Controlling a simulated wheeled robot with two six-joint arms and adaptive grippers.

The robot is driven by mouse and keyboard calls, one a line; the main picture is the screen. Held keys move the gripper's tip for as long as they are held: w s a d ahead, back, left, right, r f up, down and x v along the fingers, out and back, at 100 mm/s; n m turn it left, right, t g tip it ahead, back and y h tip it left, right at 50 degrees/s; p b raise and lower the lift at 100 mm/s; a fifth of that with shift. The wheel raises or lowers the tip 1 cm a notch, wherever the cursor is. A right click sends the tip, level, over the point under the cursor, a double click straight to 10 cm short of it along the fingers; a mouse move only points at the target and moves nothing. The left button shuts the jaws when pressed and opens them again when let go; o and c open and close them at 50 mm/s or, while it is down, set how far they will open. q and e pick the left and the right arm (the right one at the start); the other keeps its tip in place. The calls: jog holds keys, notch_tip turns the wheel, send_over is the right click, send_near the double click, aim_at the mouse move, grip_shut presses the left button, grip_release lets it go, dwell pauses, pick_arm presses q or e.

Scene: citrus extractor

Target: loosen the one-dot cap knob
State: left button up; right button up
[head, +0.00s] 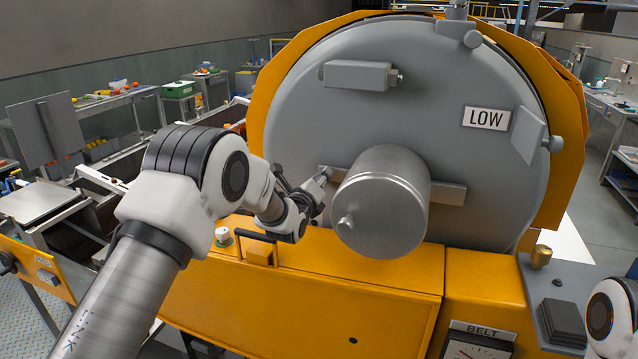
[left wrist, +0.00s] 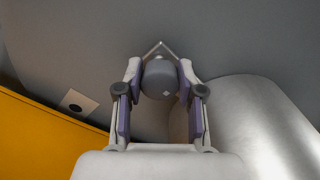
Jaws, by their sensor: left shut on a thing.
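My left gripper (head: 318,186) is at the left end of the bar on the big grey round cover (head: 440,110), just left of the steel cylinder (head: 385,200). In the left wrist view, my left gripper (left wrist: 159,72) has a finger on each side of a dark grey rounded knob (left wrist: 160,80) and is shut on it. One small pale mark shows on the knob's face. In the head view the knob is hidden by the gripper. My right gripper is not in view.
The steel cylinder also shows close on the right in the left wrist view (left wrist: 250,125). The yellow housing (head: 300,285) below carries a small white knob (head: 223,236) and a black handle (head: 257,238).

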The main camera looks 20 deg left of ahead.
pick_arm(q)
jog(key=n+b, duration=0.8)
jog(key=b, duration=0.1)
jog(key=n+b, duration=0.3)
jog(key=n, duration=0.2)
jog(key=shift+w, duration=0.1)
jog(key=shift+r+n+b, duration=0.2)
jog(key=shift+n+b, duration=1)
jog(key=shift+n, duration=1)
jog(key=o, duration=1.2)
jog(key=shift+w, duration=0.1)
jog(key=shift+c, duration=0.2)
jog(key=shift+d+f, duration=0.1)
jog(key=shift+f, duration=0.1)
